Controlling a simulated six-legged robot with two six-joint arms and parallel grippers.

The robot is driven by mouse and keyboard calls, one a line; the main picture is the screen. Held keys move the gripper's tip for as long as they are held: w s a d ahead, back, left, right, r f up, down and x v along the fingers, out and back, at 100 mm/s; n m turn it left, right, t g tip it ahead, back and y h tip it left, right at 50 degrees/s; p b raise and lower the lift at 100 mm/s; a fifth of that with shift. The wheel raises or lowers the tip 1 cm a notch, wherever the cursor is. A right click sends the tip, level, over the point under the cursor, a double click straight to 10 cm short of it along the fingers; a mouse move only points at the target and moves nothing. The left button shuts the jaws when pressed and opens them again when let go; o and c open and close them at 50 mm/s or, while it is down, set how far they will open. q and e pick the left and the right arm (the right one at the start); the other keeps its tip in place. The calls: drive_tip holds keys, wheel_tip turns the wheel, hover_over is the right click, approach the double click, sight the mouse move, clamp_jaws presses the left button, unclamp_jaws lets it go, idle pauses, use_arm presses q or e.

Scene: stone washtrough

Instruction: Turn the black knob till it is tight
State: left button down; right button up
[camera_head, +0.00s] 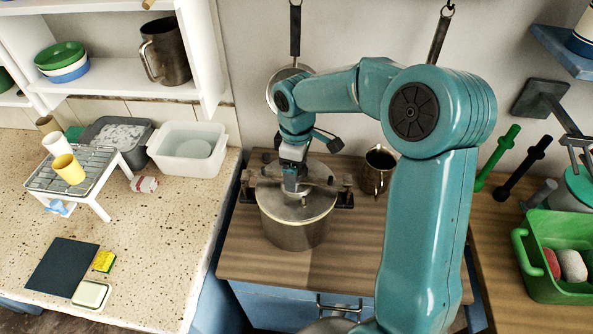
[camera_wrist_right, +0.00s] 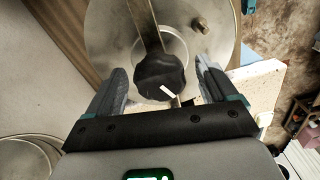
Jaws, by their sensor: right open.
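A steel pressure pot (camera_head: 298,232) with a clamped lid stands on the wooden worktop. In the right wrist view the black knob (camera_wrist_right: 158,72) sits on a metal bar across the round lid (camera_wrist_right: 108,28). The knob has a lobed edge and a white mark on its near side. My right gripper (camera_head: 291,188) points down over the lid. In the wrist view its two fingers (camera_wrist_right: 160,70) stand open on either side of the knob, with a gap visible on both sides. In the head view the gripper hides the knob. My left gripper is not in view.
A metal jug (camera_head: 379,172) stands right of the pot. A pan (camera_head: 286,90) hangs on the wall behind my arm. The speckled counter at left holds a rack (camera_head: 72,172) and white tub (camera_head: 194,150). A green crate (camera_head: 556,262) is at right. Worktop before the pot is clear.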

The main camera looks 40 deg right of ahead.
drive_tip(key=c, duration=0.8)
drive_tip(key=m+b, duration=0.1)
drive_tip(key=m, duration=0.2)
drive_tip(key=shift+f, duration=0.1)
drive_tip(key=m, duration=0.2)
drive_tip(key=shift+m, duration=0.3)
drive_tip(key=o, duration=0.8)
